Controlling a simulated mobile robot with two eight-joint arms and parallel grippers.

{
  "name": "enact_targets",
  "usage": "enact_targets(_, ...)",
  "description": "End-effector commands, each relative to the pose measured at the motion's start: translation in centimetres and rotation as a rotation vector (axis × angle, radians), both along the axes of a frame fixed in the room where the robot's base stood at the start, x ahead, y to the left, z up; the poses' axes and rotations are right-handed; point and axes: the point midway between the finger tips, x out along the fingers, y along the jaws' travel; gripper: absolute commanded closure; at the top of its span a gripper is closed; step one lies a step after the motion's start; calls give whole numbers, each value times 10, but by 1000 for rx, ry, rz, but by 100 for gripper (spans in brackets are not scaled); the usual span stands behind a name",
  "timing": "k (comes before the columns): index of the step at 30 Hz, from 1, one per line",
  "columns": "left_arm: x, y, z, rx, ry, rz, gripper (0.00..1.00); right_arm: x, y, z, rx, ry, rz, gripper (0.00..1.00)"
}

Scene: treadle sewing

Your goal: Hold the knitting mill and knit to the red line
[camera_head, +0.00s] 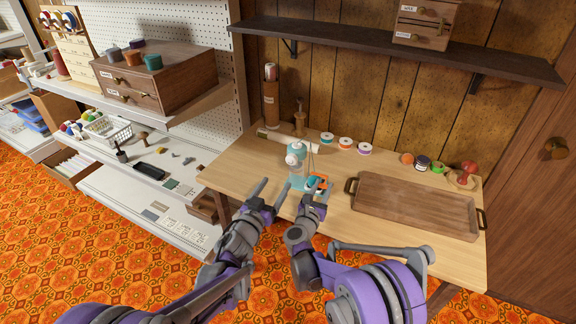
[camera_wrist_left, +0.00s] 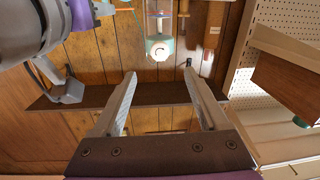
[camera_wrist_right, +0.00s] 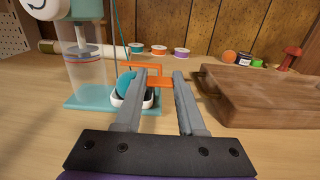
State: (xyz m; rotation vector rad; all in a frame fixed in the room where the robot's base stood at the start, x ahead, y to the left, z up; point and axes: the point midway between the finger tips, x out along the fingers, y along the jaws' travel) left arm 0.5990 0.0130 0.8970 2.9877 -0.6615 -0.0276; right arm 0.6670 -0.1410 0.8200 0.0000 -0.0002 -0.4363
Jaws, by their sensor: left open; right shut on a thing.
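The knitting mill (camera_head: 297,158) is teal and white and stands upright on the table, left of my right gripper. In the right wrist view its clear tube (camera_wrist_right: 84,72) rises from a teal base (camera_wrist_right: 88,103); a thin reddish mark shows faintly on the tube. My right gripper (camera_head: 318,190) is shut on an orange piece (camera_wrist_right: 160,82) beside a teal yarn ball in a white holder (camera_wrist_right: 134,98). A teal strand runs up from the ball. My left gripper (camera_head: 274,189) is open and empty, in front of the mill and apart from it. The mill's head (camera_wrist_left: 160,45) shows beyond its fingers.
A wooden tray (camera_head: 418,203) with dark handles lies to the right on the table (camera_head: 345,224). Several thread spools (camera_head: 345,143) stand along the back. A pale roll (camera_head: 287,140) lies behind the mill. A dark shelf (camera_head: 400,54) hangs above.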

Motion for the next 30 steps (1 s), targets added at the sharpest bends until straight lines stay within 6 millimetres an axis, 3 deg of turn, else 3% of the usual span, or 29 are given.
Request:
enact_targets(18, 95, -44, 0, -3, 3, 1, 24, 0, 0, 0, 0, 0, 0, 100)
enact_targets(30, 105, -49, 0, -2, 2, 1, 24, 0, 0, 0, 0, 0, 0, 100)
